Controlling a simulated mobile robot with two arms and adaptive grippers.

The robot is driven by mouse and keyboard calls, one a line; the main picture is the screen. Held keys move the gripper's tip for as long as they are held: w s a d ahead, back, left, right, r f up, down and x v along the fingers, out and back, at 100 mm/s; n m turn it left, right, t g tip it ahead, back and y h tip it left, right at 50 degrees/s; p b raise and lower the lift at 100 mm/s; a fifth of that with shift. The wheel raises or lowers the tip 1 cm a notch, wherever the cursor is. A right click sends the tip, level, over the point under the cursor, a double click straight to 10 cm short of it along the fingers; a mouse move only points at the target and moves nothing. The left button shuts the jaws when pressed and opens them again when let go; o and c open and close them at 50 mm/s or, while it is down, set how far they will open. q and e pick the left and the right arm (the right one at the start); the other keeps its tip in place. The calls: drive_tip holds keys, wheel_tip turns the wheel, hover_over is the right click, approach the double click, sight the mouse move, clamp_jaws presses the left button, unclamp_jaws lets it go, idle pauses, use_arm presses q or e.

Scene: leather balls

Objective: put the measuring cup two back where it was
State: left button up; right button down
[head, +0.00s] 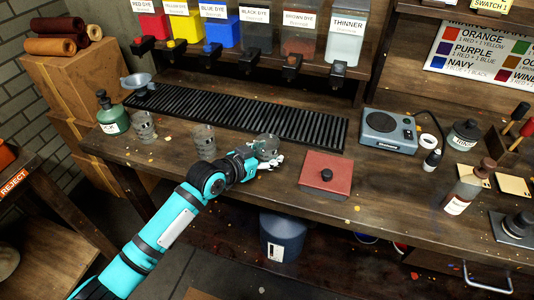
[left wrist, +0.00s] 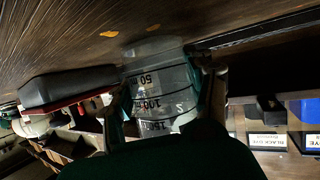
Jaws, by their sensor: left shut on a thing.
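My left gripper (head: 268,160) is shut on a clear measuring cup (head: 266,147) at the front of the workbench, just in front of the black slatted drip mat (head: 238,112). In the left wrist view the cup (left wrist: 160,85) sits between the fingers, with a "2" and volume marks on its side. Its base is close to the wooden top; I cannot tell whether it touches. Two more clear measuring cups stand to the left, one (head: 204,142) near my wrist and one (head: 143,127) further left. My right gripper is not in view.
A green bottle (head: 112,115) stands at the far left, and a scale (head: 388,130) is at the right. Dye dispensers (head: 219,28) hang above the back. Bare wood lies between the held cup and the middle cup.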

use_arm(q)
drive_tip(key=o, duration=1.4)
drive_tip(key=shift+f, duration=0.15)
drive_tip(key=shift+r, duration=0.2)
drive_tip(key=v, duration=1.2)
